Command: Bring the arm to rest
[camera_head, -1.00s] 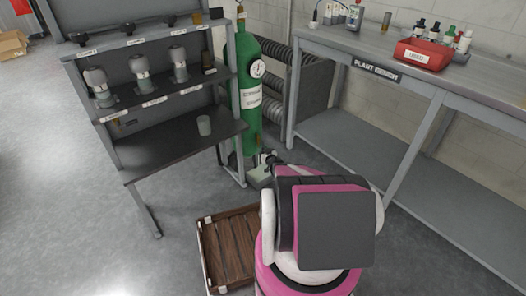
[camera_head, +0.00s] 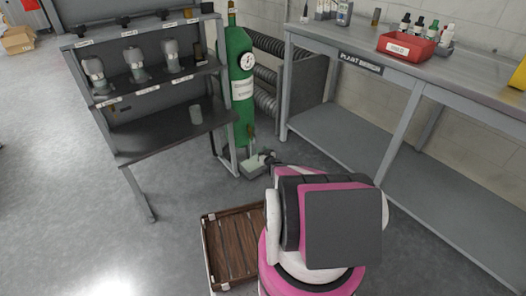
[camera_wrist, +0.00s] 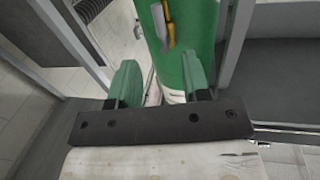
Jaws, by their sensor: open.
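My arm is folded up in pink, white and black in the head view, low and right of centre. My gripper (camera_wrist: 160,82) shows in the wrist view with its two green-padded fingers apart and nothing held between them. Beyond the fingers in the wrist view is a large green surface, which looks like the gas cylinder (camera_wrist: 200,35). The cylinder (camera_head: 239,85) stands upright beside the rack in the head view. The fingers are hidden or too small to make out in the head view.
A metal rack (camera_head: 150,143) with jars stands at left. The plant bench (camera_head: 470,85) at right carries a red tray (camera_head: 407,47) and bottles. A wooden crate (camera_head: 232,247) lies on the floor close to my arm.

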